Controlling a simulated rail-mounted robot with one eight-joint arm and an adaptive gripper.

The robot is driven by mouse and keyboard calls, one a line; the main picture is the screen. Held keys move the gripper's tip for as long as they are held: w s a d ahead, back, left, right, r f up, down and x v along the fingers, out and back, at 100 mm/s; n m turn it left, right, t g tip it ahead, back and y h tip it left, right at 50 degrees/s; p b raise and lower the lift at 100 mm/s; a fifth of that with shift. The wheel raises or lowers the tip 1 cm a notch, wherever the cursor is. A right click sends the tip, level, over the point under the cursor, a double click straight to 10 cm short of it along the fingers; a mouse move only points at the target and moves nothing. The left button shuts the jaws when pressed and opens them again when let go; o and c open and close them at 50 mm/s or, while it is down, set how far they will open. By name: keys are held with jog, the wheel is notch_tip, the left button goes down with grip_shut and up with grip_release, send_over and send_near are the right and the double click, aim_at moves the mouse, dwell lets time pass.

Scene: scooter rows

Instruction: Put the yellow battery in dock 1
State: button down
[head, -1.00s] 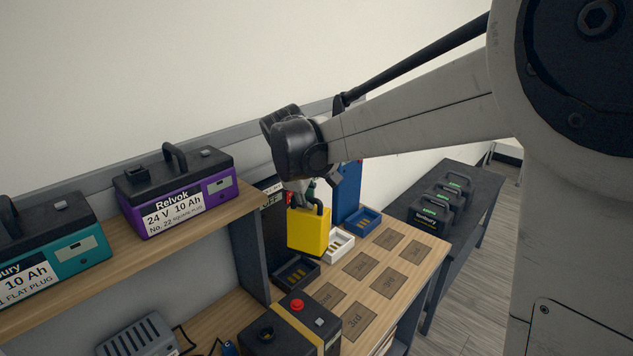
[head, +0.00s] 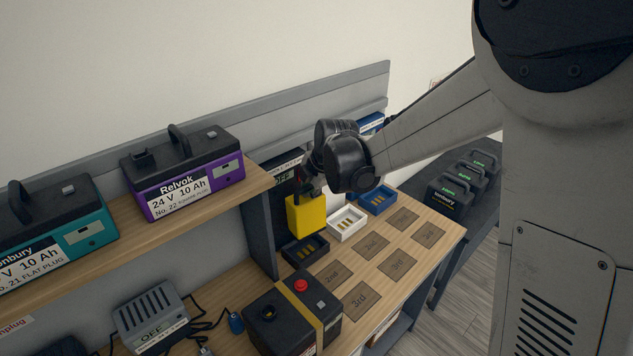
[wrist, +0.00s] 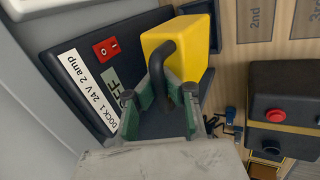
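The yellow battery (head: 306,214) hangs upright by its dark handle (wrist: 166,58) from my gripper (head: 312,188). In the wrist view, the green-padded fingers of my gripper (wrist: 168,108) are closed about the handle. Dock 1 (wrist: 88,82) is a black panel with a "DOCK 1 24V 2 amp" label, a red switch (wrist: 106,48) and a display reading OFF. In the head view, a black tray (head: 305,250) with brass contacts lies just below the battery, in front of the dark panel (head: 286,165). The battery appears above it; I cannot tell the exact gap.
A white tray (head: 346,223) and a blue tray (head: 378,199) stand just right of the battery. A black box with a red button (head: 292,312) sits in front. The shelf with the purple battery (head: 182,178) is at left. Marked bench squares (head: 398,264) are bare.

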jog(key=shift+w+a+f+n+y, duration=0.15)
jog(key=shift+n+y, duration=0.25)
jog(key=shift+n, duration=0.4)
jog(key=shift+f, duration=0.15)
jog(key=shift+f+b, duration=1.4)
jog(key=shift+f, duration=2)
jog(key=shift+w+a+b, duration=0.3)
jog(key=shift+w+b, duration=0.15)
jog(key=shift+b, duration=0.1)
jog(key=shift+t+y+b, duration=0.3)
jog(key=shift+y+b, duration=0.1)
jog(key=shift+b, duration=0.05)
jog(key=shift+w+t+y+b, duration=0.1)
jog(key=shift+t+y+b, duration=0.25)
jog(key=shift+b, duration=0.3)
jog(key=shift+f+b, duration=1.55)
jog(key=shift+f, duration=0.05)
dwell(0.4)
